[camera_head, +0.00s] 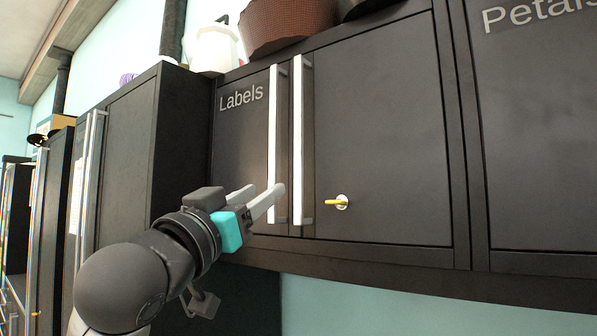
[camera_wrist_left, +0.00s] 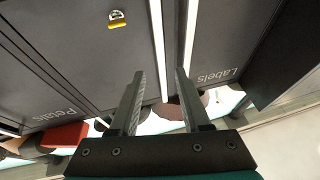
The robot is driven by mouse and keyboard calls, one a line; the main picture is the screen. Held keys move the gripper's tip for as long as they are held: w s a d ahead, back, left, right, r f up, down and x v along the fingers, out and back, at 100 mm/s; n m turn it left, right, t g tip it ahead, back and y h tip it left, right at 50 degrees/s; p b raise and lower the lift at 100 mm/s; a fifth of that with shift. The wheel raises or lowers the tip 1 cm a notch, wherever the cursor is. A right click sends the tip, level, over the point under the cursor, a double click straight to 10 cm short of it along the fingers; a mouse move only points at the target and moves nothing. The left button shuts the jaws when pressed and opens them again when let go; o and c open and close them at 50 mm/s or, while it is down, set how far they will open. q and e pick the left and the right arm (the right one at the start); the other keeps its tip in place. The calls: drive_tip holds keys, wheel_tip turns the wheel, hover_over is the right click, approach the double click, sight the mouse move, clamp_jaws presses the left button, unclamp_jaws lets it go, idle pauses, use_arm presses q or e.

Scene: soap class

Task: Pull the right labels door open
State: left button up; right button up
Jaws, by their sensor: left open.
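The right Labels door (camera_head: 385,130) is dark and closed, with a yellow key (camera_head: 342,203) in its lock. Its long pale vertical handle (camera_head: 297,130) stands beside the left door's handle (camera_head: 273,120). The left door (camera_head: 238,135) bears the word Labels. My left gripper (camera_head: 265,190) is open and empty, in front of the lower left door; one fingertip overlaps the left handle in the head view. In the left wrist view, the right door's handle (camera_wrist_left: 158,50) lines up between the open fingers (camera_wrist_left: 159,75), with the left handle (camera_wrist_left: 191,40) to its right. Contact is not visible. My right gripper is not in view.
A Petals cabinet (camera_head: 540,130) adjoins on the right. A brown basket (camera_head: 285,25) and a white pot (camera_head: 213,48) stand on top. A dark tall cabinet (camera_head: 125,150) juts out on the left. The wall (camera_head: 400,310) below is bare.

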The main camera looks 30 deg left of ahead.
sight(297, 170)
use_arm(q)
drive_tip(key=p+x, duration=0.4)
drive_tip(key=x, duration=0.9)
drive_tip(key=shift+p, duration=0.3)
drive_tip(key=shift+p+x, duration=0.3)
drive_tip(key=shift+x, duration=0.55)
drive_tip(key=shift+f, duration=0.1)
drive_tip(key=shift+c, duration=0.2)
clamp_jaws()
